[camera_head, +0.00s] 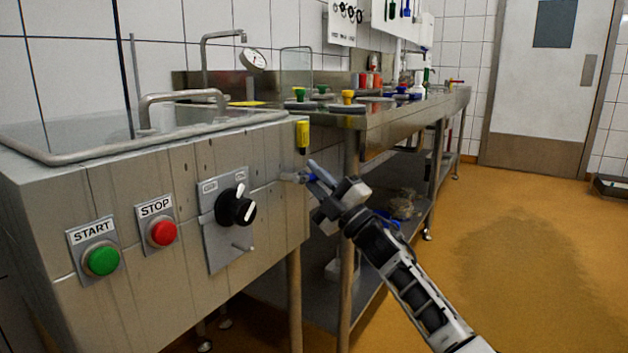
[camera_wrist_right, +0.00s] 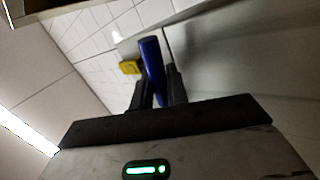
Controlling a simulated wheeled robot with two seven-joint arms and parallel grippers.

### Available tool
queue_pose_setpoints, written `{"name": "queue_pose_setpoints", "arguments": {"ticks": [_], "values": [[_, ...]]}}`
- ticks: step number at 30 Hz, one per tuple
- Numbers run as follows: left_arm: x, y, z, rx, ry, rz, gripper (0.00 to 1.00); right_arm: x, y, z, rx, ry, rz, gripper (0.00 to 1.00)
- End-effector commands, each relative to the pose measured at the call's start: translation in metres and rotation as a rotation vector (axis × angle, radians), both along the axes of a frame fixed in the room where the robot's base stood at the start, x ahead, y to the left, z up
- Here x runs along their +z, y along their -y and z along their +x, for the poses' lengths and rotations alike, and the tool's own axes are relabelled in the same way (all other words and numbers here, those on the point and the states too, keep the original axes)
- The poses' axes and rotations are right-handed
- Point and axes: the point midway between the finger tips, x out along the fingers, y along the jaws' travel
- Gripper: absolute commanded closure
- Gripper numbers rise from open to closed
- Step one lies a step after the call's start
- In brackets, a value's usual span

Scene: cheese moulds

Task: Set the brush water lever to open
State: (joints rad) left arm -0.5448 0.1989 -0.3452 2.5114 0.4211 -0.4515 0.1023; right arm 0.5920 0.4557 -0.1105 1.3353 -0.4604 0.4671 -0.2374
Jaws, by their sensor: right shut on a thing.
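The brush water lever has a blue handle (camera_head: 322,173) at the right end of the steel sink unit's front, beside a small metal fitting (camera_head: 292,177). My right gripper (camera_head: 328,190) is at the lever, its arm coming in from the lower right. In the right wrist view the blue handle (camera_wrist_right: 152,62) stands between the two dark fingers (camera_wrist_right: 158,88), which are shut on it. The handle's lower end is hidden by the gripper. My left gripper is in neither view.
The sink front carries a green START button (camera_head: 102,261), a red STOP button (camera_head: 162,233) and a black rotary knob (camera_head: 236,207). A yellow item (camera_head: 303,136) hangs above the lever. A steel table (camera_head: 390,119) stands behind. The orange floor (camera_head: 510,250) is open at right.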

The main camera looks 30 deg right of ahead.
Motion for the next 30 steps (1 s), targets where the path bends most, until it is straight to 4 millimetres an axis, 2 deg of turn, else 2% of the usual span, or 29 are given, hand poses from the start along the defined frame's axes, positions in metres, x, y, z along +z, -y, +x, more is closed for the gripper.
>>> {"name": "queue_pose_setpoints", "arguments": {"ticks": [7,8,9,20,26,30], "values": [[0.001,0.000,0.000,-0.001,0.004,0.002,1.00,-0.001,0.000,0.000,0.001,-0.001,-0.002,1.00],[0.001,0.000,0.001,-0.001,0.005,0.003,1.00,-0.001,0.000,0.000,0.001,-0.001,-0.002,0.81],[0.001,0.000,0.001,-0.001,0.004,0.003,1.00,-0.001,0.000,0.000,0.000,-0.001,-0.002,0.78],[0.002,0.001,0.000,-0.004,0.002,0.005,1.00,-0.003,0.002,-0.004,0.000,-0.002,0.001,0.78],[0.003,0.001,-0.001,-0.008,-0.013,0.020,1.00,-0.022,0.014,-0.029,-0.001,-0.006,-0.001,0.78],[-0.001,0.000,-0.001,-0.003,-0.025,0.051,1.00,-0.041,0.026,-0.056,0.000,-0.007,0.000,0.78]]}}
